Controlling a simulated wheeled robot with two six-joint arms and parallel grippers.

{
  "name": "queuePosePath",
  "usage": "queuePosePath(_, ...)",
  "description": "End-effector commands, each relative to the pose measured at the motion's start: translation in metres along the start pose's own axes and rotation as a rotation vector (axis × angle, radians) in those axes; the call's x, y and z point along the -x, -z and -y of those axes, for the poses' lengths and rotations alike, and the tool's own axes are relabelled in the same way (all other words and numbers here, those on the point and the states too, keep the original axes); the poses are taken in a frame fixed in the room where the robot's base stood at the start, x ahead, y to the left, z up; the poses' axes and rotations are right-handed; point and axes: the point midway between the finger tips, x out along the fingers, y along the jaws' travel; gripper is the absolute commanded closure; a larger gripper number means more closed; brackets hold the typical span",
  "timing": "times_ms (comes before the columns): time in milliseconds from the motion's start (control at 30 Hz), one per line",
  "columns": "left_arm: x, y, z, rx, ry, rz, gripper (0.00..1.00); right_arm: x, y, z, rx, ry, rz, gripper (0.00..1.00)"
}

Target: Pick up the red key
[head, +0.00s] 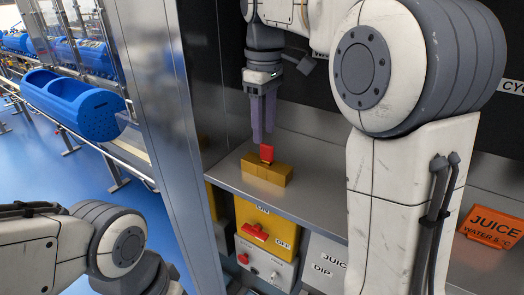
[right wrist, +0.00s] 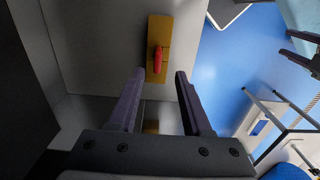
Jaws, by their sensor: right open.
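The red key (head: 267,153) stands upright on a golden-yellow block (head: 270,173) on the grey metal shelf (head: 300,199). In the right wrist view the key (right wrist: 157,60) sits on the middle of the block (right wrist: 160,28), beyond the fingertips. My right gripper (head: 263,136) points down from above, with its fingers apart. In the head view its tips are just above the key, one partly over the other. In the right wrist view the gripper (right wrist: 160,72) is empty, and the key lies roughly between the lines of its fingers. My left gripper does not show; only its arm does, at lower left.
Below the shelf are a yellow ON/OFF panel (head: 278,222) with a red handle and a white control box (head: 262,263). A metal post (head: 165,120) stands left of the shelf. An orange JUICE sign (head: 492,227) is at right. Blue tubs (head: 72,104) lie on a conveyor at left.

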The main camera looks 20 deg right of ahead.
Motion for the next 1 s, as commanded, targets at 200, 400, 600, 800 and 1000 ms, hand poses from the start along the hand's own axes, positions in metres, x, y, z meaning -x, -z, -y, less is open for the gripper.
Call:
queuePosePath(200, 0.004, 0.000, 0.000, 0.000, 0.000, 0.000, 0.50, -0.026, -0.004, -0.002, -0.003, 0.002, 0.002, 0.51)
queuePosePath(400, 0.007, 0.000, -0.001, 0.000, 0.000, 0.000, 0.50, -0.054, -0.004, -0.003, -0.002, 0.000, 0.000, 0.51)
queuePosePath(600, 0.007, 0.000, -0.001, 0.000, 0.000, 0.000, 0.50, -0.059, -0.003, -0.003, 0.000, -0.001, -0.003, 0.51)
queuePosePath(800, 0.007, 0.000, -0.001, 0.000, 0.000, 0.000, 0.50, -0.059, -0.002, -0.003, 0.000, -0.001, -0.002, 0.90)
queuePosePath(1000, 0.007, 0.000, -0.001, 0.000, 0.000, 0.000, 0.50, -0.059, -0.002, -0.002, 0.001, -0.001, -0.003, 1.00)
